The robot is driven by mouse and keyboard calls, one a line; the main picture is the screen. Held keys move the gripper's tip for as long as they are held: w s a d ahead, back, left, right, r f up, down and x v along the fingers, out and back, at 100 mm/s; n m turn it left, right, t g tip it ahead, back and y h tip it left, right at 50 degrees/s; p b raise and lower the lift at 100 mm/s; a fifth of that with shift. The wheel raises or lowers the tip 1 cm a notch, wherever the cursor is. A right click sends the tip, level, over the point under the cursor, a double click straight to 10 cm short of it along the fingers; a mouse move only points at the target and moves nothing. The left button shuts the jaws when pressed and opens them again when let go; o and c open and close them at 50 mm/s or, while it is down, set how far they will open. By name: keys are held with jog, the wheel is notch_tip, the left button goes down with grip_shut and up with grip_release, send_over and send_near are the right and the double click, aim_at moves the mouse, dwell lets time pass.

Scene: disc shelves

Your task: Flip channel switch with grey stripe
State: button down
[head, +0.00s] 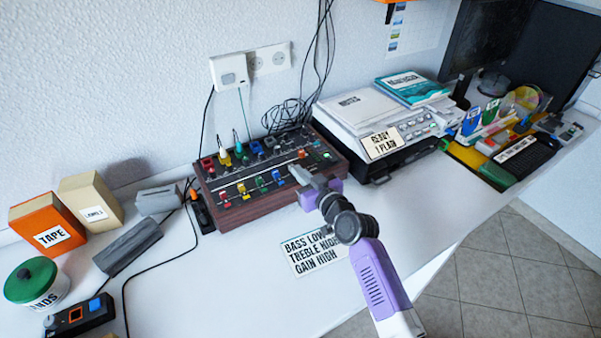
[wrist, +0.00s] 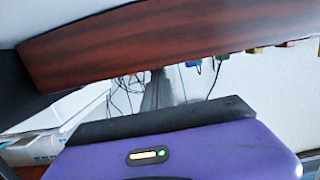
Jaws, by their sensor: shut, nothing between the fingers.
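The mixer (head: 258,205) is a dark panel with wooden sides on the white desk, with rows of coloured knobs and switches. Red (head: 225,197), yellow (head: 242,189), green (head: 261,184) and blue (head: 277,176) caps stand along its front row. A switch with a grey stripe is too small to make out or is hidden behind my gripper. My gripper (head: 299,172) is shut and empty at the mixer's front right part; I cannot tell whether it touches a switch. In the wrist view its grey fingers (wrist: 157,90) show below the wooden side panel (wrist: 150,45).
A card (head: 308,250) reading bass low, treble high, gain high lies in front of the mixer. A printer-like device (head: 375,125) stands close on the right. Boxes (head: 50,222) and grey blocks stand on the left.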

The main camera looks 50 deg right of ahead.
jog(key=r+p, duration=0.1)
jog(key=r, duration=0.1)
jog(key=r+p, duration=0.2)
jog(key=shift+w+r, duration=0.2)
jog(key=shift+r, duration=0.05)
jog(key=r+b+v, duration=0.1)
jog(key=v, duration=0.8)
jog(key=shift+s+r, duration=0.15)
jog(key=shift+r, duration=0.05)
jog(key=s+a+n+y, duration=0.1)
jog(key=s+a, duration=0.6)
jog(key=s, duration=0.3)
jog(key=s+a+r+n+y, duration=0.1)
jog(key=s+a+y, duration=0.1)
jog(key=s+a, duration=0.6)
jog(key=s+a+n+y, duration=0.1)
jog(key=s+a, duration=0.6)
jog(key=s, duration=0.6)
jog(key=shift+a+r+g, duration=0.25)
jog(key=shift+g, duration=0.15)
